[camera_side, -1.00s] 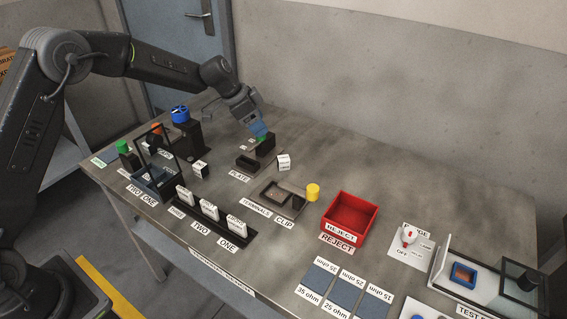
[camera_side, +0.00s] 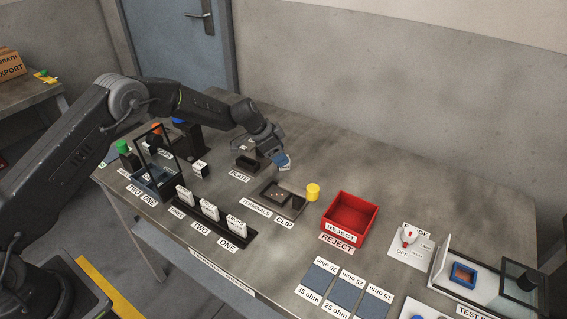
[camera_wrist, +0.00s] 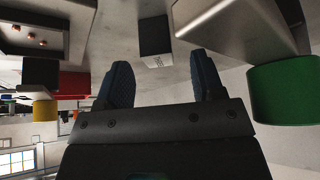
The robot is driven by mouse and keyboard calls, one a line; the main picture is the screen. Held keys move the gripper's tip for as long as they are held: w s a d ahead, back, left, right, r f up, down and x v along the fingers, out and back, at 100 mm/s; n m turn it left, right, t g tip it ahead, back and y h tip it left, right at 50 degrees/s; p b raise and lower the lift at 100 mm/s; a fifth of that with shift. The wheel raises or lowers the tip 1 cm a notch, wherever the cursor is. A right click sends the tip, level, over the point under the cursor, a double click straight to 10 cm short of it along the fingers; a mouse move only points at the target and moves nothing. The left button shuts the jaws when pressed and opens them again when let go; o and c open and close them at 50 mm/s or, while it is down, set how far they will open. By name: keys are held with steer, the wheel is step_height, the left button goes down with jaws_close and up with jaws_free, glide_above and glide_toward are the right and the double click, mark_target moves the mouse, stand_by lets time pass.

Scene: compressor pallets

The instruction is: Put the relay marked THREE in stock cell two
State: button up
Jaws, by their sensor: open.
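My gripper (camera_side: 279,158) is open and empty, its blue fingers just above a small block with a white label face (camera_side: 285,165) on the bench. In the wrist view this block (camera_wrist: 155,36) is dark with a white printed face. It lies beyond and between my fingertips (camera_wrist: 160,62), apparently untouched; its print is too small to read. Another white-faced block (camera_side: 200,169) stands further left, its mark also unreadable. A black rack (camera_side: 249,238) labelled with TWO and ONE holds white-faced pieces.
The terminals and clip tray (camera_side: 268,200) and a yellow cylinder (camera_side: 313,192) stand in front of my gripper. A red reject bin (camera_side: 350,218) is to the right. The dark plate holder (camera_side: 247,163) is close on the left. The bench behind right is clear.

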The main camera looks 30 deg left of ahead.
steer(key=shift+x, duration=1.5)
steer(key=shift+s, duration=0.1)
steer(key=shift+c, duration=0.2)
steer(key=c, duration=1)
steer(key=shift+c, duration=0.2)
steer(key=shift+r, duration=0.6)
step_height(320, 180, up, 3)
steer(key=shift+f, duration=0.25)
steer(key=s+a+r, duration=0.4)
steer(key=a+r, duration=0.3)
steer(key=a, duration=0.3)
steer(key=shift+s+a+r, duration=0.2)
steer(key=shift+s+a, duration=0.1)
steer(key=shift+a, duration=0.1)
